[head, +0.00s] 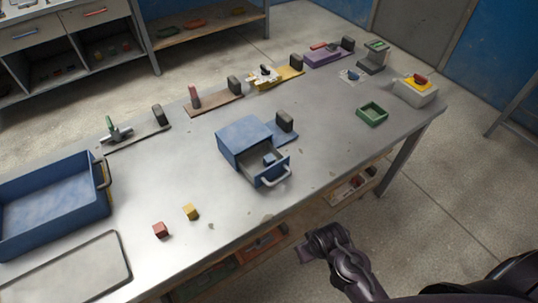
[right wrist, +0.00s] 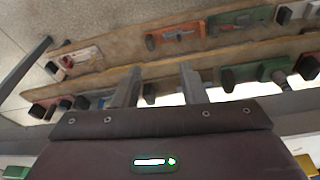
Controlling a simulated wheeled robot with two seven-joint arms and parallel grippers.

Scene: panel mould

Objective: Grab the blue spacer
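A small blue block (head: 269,159), which looks like the blue spacer, lies inside the pulled-out drawer (head: 276,174) of a blue cabinet (head: 244,139) in the middle of the table. The drawer's walls partly hide it. My right gripper (head: 308,247) is in front of the table's front edge, away from the drawer. In the right wrist view its two fingers (right wrist: 160,85) stand apart with nothing between them. My left gripper is not in view.
A blue bin (head: 52,203) stands at the left. Red (head: 160,230) and yellow (head: 191,212) cubes lie near the front edge. A green tray (head: 371,114) is to the right. Several fixtures line the back. A shelf with parts (right wrist: 180,38) runs below the table.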

